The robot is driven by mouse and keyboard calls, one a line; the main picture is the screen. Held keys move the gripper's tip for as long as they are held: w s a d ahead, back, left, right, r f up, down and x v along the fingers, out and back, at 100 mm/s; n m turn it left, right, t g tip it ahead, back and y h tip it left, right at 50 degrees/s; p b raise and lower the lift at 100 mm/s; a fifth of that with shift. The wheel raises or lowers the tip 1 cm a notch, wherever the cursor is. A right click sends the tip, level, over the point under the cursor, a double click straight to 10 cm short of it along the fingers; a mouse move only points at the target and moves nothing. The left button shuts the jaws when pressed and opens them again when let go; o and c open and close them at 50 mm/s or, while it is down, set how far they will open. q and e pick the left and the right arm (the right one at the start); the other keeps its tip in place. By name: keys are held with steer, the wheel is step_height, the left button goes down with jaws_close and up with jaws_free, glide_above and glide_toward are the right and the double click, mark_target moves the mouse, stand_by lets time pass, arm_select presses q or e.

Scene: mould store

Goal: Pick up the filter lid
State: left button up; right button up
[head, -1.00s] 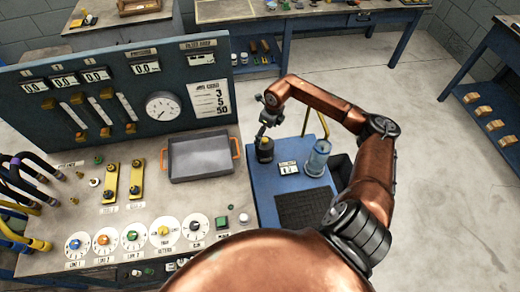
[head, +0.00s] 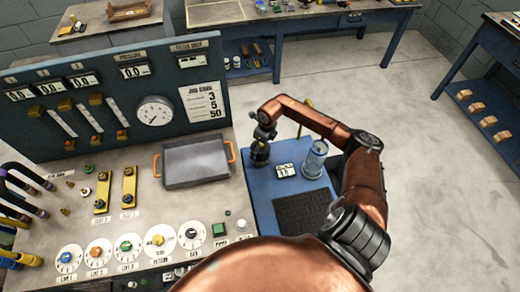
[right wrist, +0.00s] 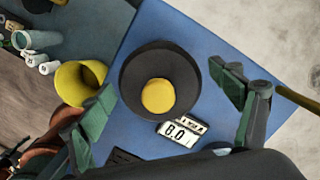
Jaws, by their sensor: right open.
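The filter lid, as far as I can tell, is the round black piece with a yellow knob (right wrist: 158,95) in the right wrist view. It sits on the blue cart top (head: 292,180). In the head view the black piece (head: 259,158) is mostly hidden under my right gripper (head: 261,144). In the right wrist view my right gripper (right wrist: 168,108) is open, its green-padded fingers apart on either side of the picture, with the knob between and slightly beyond them. My left gripper is not in view.
On the cart stand a clear cylinder (head: 315,158), a small display (head: 285,171) and a dark ribbed mat (head: 302,209). A yellow funnel-like piece (right wrist: 80,82) lies left of the lid. The grey bench left of the cart carries a metal tray (head: 196,165) with orange handles.

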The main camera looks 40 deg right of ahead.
steer(key=shift+c, duration=0.7)
steer(key=shift+r, duration=0.1)
steer(key=c, duration=1.3)
steer(key=shift+w+r, duration=0.1)
step_height(320, 180, up, 10)
steer(key=shift+f+p, duration=0.1)
steer(key=shift+p, duration=0.45)
